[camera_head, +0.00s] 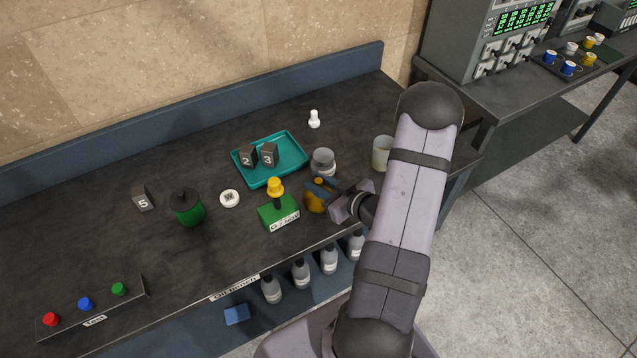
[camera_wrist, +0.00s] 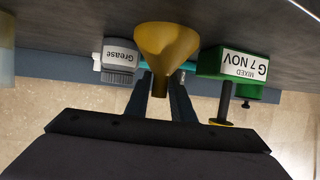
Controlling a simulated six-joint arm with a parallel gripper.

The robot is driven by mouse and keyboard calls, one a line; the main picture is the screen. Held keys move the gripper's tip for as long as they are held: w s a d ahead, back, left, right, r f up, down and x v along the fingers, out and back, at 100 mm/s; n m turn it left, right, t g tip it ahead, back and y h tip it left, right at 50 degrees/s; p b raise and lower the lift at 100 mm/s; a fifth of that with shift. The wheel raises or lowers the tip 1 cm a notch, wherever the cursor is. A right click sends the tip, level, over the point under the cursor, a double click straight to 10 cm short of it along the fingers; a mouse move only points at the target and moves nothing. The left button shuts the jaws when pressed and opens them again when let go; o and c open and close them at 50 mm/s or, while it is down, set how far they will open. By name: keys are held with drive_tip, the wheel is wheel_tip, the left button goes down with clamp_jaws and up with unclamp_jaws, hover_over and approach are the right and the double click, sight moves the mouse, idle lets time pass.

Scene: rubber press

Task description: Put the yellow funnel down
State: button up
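The yellow funnel (camera_wrist: 167,42) is between the two fingers of my gripper (camera_wrist: 160,80), its wide mouth toward the bench top and its narrow spout pointing away from it. The fingers appear to be shut on its neck. In the head view, the funnel (camera_head: 317,202) is at the front of the dark bench (camera_head: 210,255), partly hidden by my gripper (camera_head: 323,188). It is low over the bench top or on it; I cannot tell whether the rim touches.
A green block labelled G 7 NOV (camera_head: 278,212) with a yellow-topped post stands just left. A grease jar (camera_head: 322,162) is behind, near a teal tray (camera_head: 288,142) with number markers. A translucent cup (camera_head: 382,153) stands right. Bottles (camera_head: 301,274) line the shelf below the front edge.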

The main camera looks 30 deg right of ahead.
drive_tip(key=shift+o, duration=0.9)
drive_tip(key=shift+r, duration=0.15)
drive_tip(key=shift+s+r, duration=0.1)
drive_tip(key=b+v, duration=0.2)
drive_tip(key=v, duration=1)
